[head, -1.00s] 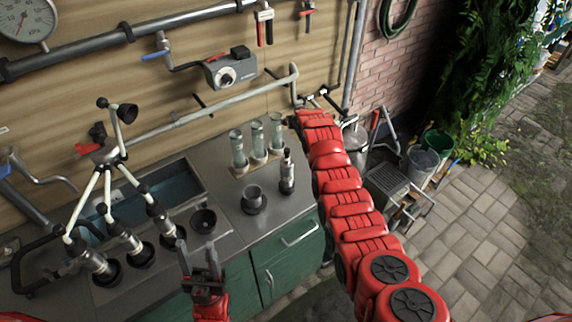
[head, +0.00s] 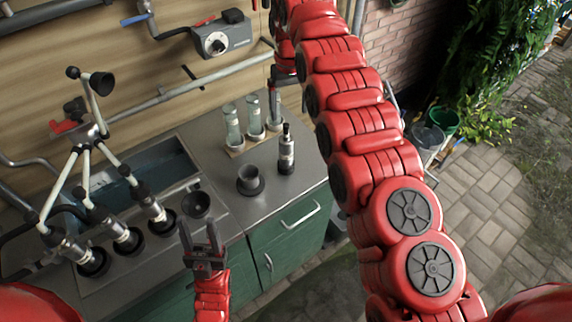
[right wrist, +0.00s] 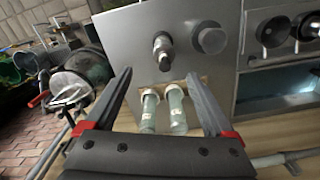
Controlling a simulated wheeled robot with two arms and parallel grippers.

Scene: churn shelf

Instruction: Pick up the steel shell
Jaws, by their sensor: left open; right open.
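A steel shell (head: 286,152) with a black top stands upright on the right part of the steel counter. In the right wrist view the steel shell (right wrist: 162,52) is seen from above, beyond the fingertips. My right gripper (right wrist: 158,78) is open and empty, pointing towards it over two clear tubes. In the head view its dark fingers (head: 274,98) hang behind and left of the shell, in front of the third tube's place. My left gripper (head: 199,230) is open and empty before the counter's front edge. Several similar steel shells (head: 68,246) hang from a white-armed cluster at the left.
A black cup (head: 249,181) stands close left of the shell. Clear tubes (head: 232,125) stand in a wooden rack behind it. A black funnel-like cup (head: 196,205) sits left of these. Pipes (head: 200,80) run along the wall behind.

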